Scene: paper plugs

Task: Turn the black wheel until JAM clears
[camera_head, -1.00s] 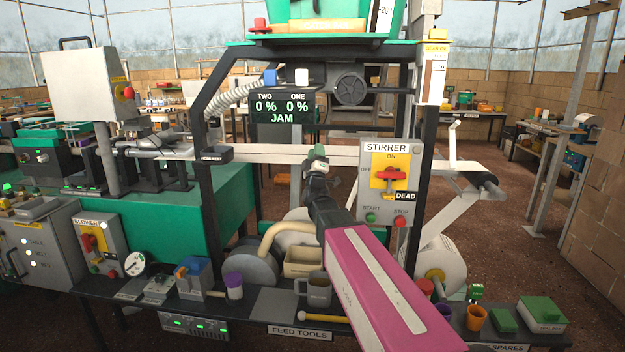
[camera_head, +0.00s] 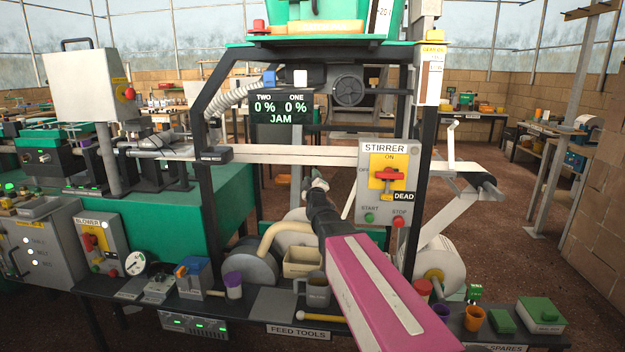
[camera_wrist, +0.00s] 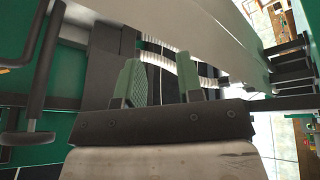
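The black wheel (camera_head: 349,90) is a dark, spoked disc on the frame under the green hopper, up and to the right of the display. The display (camera_head: 282,108) reads TWO 0%, ONE 0% and JAM in green. I cannot make out the wheel in the wrist view.
The STIRRER switch box (camera_head: 388,182), marked DEAD, stands just right of my gripper. A ribbed white hose (camera_head: 235,97) runs left of the display. Black posts flank the frame. The feed tools shelf (camera_head: 270,303) below holds a grey mug (camera_head: 317,292) and other small items.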

